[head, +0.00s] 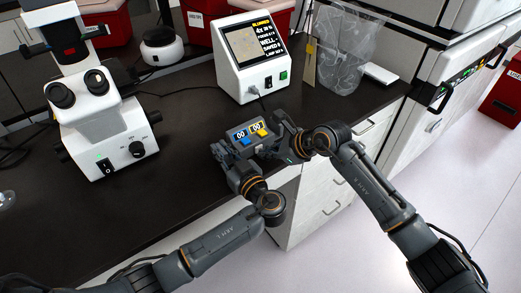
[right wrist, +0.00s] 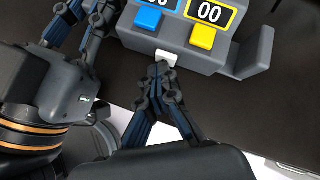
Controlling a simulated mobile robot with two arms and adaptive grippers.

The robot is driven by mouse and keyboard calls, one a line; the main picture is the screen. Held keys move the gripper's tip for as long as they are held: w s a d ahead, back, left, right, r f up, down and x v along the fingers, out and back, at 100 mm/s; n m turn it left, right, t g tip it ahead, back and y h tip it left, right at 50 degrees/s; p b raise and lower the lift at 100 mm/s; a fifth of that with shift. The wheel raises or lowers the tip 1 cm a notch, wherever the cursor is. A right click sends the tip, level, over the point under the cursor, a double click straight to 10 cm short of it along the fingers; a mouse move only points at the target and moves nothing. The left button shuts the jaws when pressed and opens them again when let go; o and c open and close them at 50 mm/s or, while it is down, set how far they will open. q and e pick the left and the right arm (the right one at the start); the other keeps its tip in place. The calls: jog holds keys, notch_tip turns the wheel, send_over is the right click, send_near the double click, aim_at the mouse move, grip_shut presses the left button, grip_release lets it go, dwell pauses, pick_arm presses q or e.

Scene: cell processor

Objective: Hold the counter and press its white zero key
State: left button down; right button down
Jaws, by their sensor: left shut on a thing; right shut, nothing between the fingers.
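The counter (head: 249,136) is a grey box near the front edge of the dark bench. Its two displays both read 00, one framed blue and one yellow. In the right wrist view, the counter (right wrist: 185,42) shows a blue key (right wrist: 148,18), a yellow key (right wrist: 202,37) and the white zero key (right wrist: 166,57) low on its front. My left gripper (right wrist: 88,22) is shut on the counter's left side; it also shows in the head view (head: 226,157). My right gripper (right wrist: 162,72) is shut and empty, its fingertips at the white key. Whether they touch it I cannot tell.
A microscope (head: 103,120) stands at the left of the bench. A white device with a screen (head: 250,62) stands behind the counter. A clear bag (head: 345,50) is at the back right. The bench front drops to drawers (head: 325,190).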

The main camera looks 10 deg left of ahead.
dwell(0.3)
jog(key=shift+s+d, duration=0.55)
jog(key=shift+s, duration=0.05)
jog(key=shift+s+d, duration=1.7)
jog(key=shift+d, duration=0.2)
pick_arm(q)
jog(key=c, duration=1.3)
grip_release()
jog(key=shift+o, duration=0.2)
jog(key=shift+d, duration=0.1)
